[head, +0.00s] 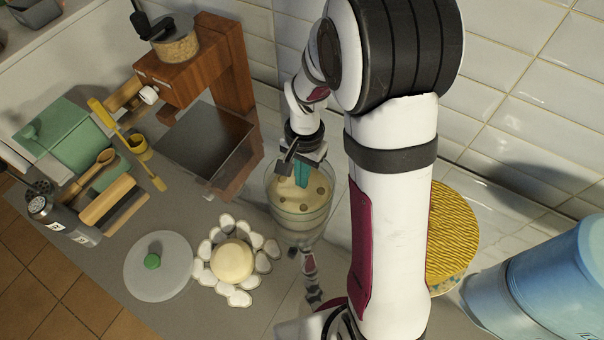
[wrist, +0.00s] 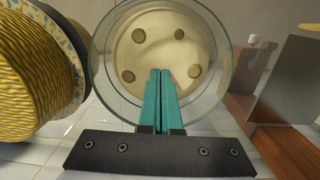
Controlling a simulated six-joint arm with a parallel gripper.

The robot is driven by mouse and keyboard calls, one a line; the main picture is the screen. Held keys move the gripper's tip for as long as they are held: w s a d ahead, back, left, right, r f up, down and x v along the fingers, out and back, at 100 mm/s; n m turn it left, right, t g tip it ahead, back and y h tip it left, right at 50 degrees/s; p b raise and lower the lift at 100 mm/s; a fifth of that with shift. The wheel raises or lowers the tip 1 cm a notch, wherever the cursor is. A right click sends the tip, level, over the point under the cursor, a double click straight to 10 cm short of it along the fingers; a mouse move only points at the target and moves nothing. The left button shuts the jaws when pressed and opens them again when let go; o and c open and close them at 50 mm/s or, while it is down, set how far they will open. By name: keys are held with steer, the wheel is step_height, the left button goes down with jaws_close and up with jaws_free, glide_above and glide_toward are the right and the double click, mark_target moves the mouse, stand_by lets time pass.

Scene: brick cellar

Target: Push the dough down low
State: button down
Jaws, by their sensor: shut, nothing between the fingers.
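The dough (head: 291,188) is pale cream with several brown round spots on its top. It sits inside a clear glass jar (head: 301,214) near the back of the counter. In the wrist view the dough (wrist: 146,62) fills the round jar opening (wrist: 226,52). My gripper (head: 301,180) is over the jar, pointing down at the dough. Its teal fingers (wrist: 161,74) are shut together and empty, with the tips over the lower part of the dough's top. I cannot tell whether the tips touch the dough.
A round lid (head: 174,276) with a green knob and a cream round piece (head: 225,263) ringed by white stones lie left of the jar. A wooden machine (head: 204,70) with a bin stands behind left. A yellow ridged round thing (head: 452,228) is to the right.

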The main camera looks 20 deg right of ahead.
steer(key=shift+f, duration=2.3)
steer(key=shift+r, duration=0.1)
step_height(320, 180, up, 14)
steer(key=shift+w+d, duration=0.3)
steer(key=shift+w, duration=0.15)
steer(key=s+a+r+n, duration=0.1)
steer(key=s+a+r, duration=0.1)
steer(key=s, duration=0.8)
steer(key=s+a+r+n+y, duration=0.1)
steer(key=s+a+r+n, duration=0.1)
steer(key=s, duration=0.8)
steer(key=shift+s+r+t, duration=0.15)
steer(key=shift+s+t, duration=0.15)
steer(key=shift+s, duration=0.05)
